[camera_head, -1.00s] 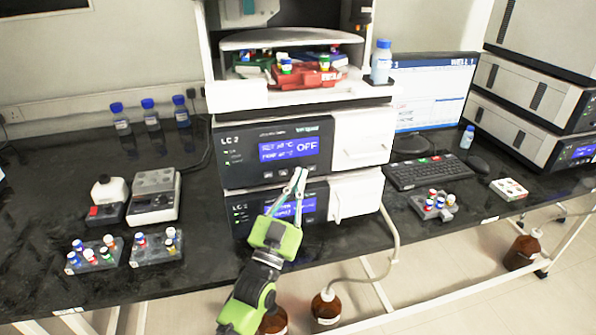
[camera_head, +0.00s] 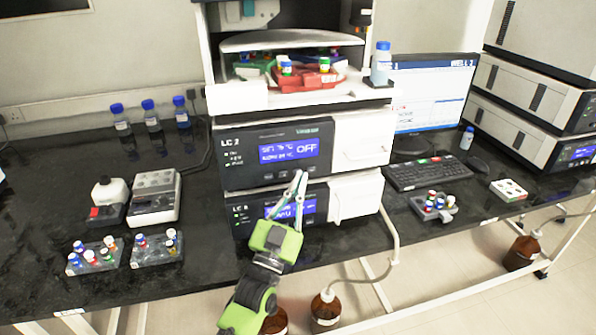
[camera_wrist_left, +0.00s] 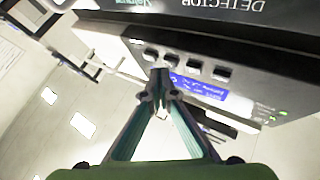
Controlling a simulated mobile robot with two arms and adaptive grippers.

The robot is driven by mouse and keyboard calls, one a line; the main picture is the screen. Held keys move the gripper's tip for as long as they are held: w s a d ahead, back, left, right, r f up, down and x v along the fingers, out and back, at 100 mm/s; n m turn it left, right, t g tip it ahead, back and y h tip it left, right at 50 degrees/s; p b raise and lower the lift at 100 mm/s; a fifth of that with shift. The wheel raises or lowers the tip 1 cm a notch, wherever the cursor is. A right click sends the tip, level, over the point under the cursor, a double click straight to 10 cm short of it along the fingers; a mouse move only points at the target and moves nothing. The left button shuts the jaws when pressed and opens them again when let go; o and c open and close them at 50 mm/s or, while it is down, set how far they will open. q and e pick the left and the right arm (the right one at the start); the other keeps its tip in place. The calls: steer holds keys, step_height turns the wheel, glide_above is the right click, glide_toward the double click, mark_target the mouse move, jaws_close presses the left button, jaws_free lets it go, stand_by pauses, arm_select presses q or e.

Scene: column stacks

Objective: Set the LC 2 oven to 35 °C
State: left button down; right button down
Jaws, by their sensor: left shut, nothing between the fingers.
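The LC 2 oven (camera_head: 240,158) is the upper dark-fronted module in the head view. Its blue display (camera_head: 289,150) reads OFF at the right; the small set and temperature digits are too blurred to read surely. A row of buttons lies under the display; these buttons (camera_wrist_left: 196,68) also show upside down in the left wrist view. My left gripper (camera_head: 301,174) is shut and empty, its tips in front of the panel's lower right part. In the wrist view its tips (camera_wrist_left: 160,76) lie just below the leftmost button; contact cannot be told. My right gripper is out of view.
A detector module (camera_head: 240,205) with its own display sits directly below the oven. An open sampler with a red vial rack (camera_head: 312,80) is above. Vial racks (camera_head: 95,255) stand left; a keyboard (camera_head: 425,173) and monitor stand right. A tube hangs at the bench front.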

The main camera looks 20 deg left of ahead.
arm_select(q)
steer(key=shift+s+d, duration=0.2)
steer(key=shift+s, duration=0.1)
steer(key=s+d+p, duration=0.1)
steer(key=s, duration=0.1)
steer(key=s+d+p, duration=0.1)
steer(key=s, duration=0.1)
steer(key=shift+d, duration=0.4)
stand_by(0.6)
